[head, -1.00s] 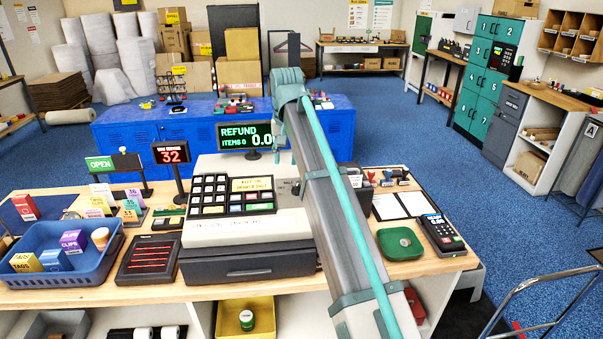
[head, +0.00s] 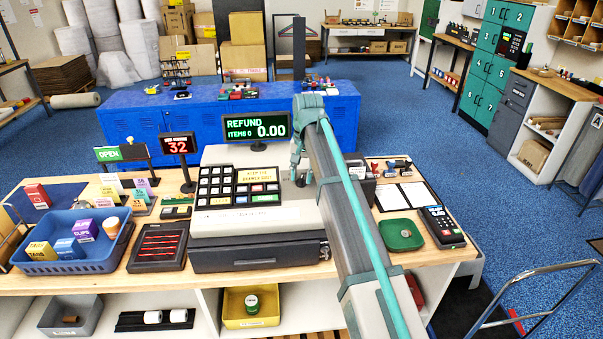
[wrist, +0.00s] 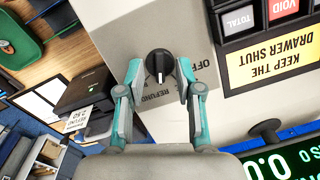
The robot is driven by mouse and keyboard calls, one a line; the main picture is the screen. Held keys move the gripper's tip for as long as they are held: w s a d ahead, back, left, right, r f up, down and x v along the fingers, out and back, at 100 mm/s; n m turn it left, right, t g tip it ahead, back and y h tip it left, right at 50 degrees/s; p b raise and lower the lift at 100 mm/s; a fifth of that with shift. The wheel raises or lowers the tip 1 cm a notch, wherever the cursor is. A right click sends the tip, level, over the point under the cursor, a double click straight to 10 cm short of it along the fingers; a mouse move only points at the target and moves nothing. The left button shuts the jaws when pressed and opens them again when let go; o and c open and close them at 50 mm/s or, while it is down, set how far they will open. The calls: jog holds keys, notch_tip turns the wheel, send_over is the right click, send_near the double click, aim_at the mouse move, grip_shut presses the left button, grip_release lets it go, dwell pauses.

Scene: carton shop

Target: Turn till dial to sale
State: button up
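The till dial (wrist: 159,66) is a black round knob with a white pointer line on the till's grey top plate. In the wrist view, its line points down the picture, toward the upside-down REFUND label; an OFF label is at its right. My gripper (wrist: 160,74) is open, with one finger on each side of the dial; I cannot tell whether either touches it. In the head view, my gripper (head: 300,174) is over the right part of the till (head: 260,250). The till display (head: 256,128) reads REFUND, ITEMS 0, 0.00. No SALE label is readable.
The till keypad (head: 238,188) is left of my gripper. A blue basket (head: 65,265) of small boxes stands at the counter's left. A green dish (head: 400,236) and a card terminal (head: 440,226) are at the right.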

jog(key=shift+f, duration=0.45)
jog(key=shift+s, duration=0.1)
grip_shut()
